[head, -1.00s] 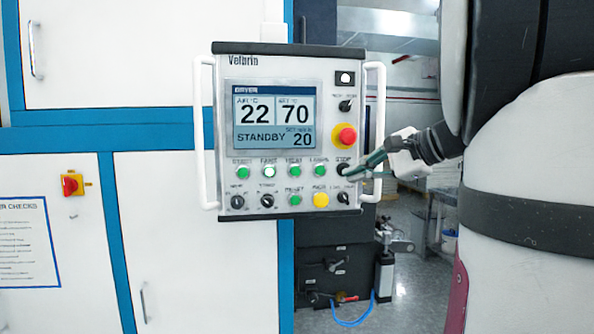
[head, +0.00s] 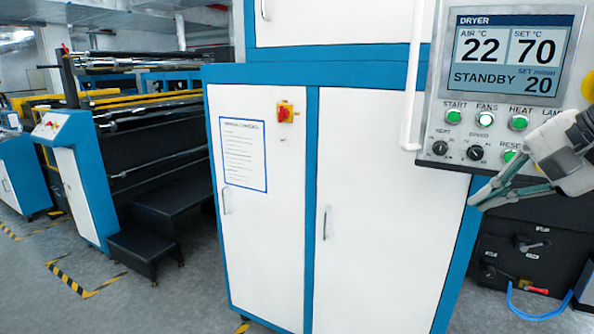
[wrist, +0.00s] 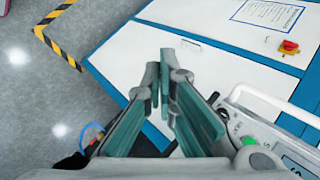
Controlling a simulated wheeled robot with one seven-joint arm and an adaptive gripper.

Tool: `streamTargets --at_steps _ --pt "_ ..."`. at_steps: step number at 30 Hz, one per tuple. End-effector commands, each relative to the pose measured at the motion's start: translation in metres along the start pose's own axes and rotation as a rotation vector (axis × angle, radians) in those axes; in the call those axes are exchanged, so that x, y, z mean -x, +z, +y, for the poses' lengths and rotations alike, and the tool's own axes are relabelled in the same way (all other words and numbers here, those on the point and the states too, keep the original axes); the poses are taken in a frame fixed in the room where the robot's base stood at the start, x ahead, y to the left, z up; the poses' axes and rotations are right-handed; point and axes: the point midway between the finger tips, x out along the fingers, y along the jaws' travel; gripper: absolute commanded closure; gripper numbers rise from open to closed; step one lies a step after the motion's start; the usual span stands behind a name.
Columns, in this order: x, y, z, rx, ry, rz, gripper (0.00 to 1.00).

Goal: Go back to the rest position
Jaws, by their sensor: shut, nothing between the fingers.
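My gripper (head: 482,198) is at the right of the head view, in front of the lower part of the dryer control panel (head: 432,118). Its green-padded fingers point left and are shut with nothing between them. In the wrist view the gripper (wrist: 165,82) fills the middle, with the floor and a cabinet beyond it. The panel screen (head: 511,53) reads air 22, set 70, STANDBY and 20. My gripper covers part of the panel's lower right buttons. I cannot tell if it touches the panel.
A white and blue cabinet (head: 352,200) stands left of the panel, with a red and yellow switch (head: 285,112) and a posted sheet (head: 243,153). Further left are a roller machine (head: 160,125) and black steps (head: 148,245). Grey floor with striped tape (head: 75,283) lies open at front left.

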Motion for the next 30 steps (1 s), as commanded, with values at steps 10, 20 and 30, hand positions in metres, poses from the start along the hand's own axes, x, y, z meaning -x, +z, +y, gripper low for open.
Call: streamTargets --at_steps 10,20,30 --pt "-0.033 0.130 0.055 0.740 0.273 -0.033 1.00" --pt "-0.037 0.156 0.084 1.118 0.341 0.009 1.00" --pt "-0.037 0.156 0.085 1.128 0.344 0.010 1.00"
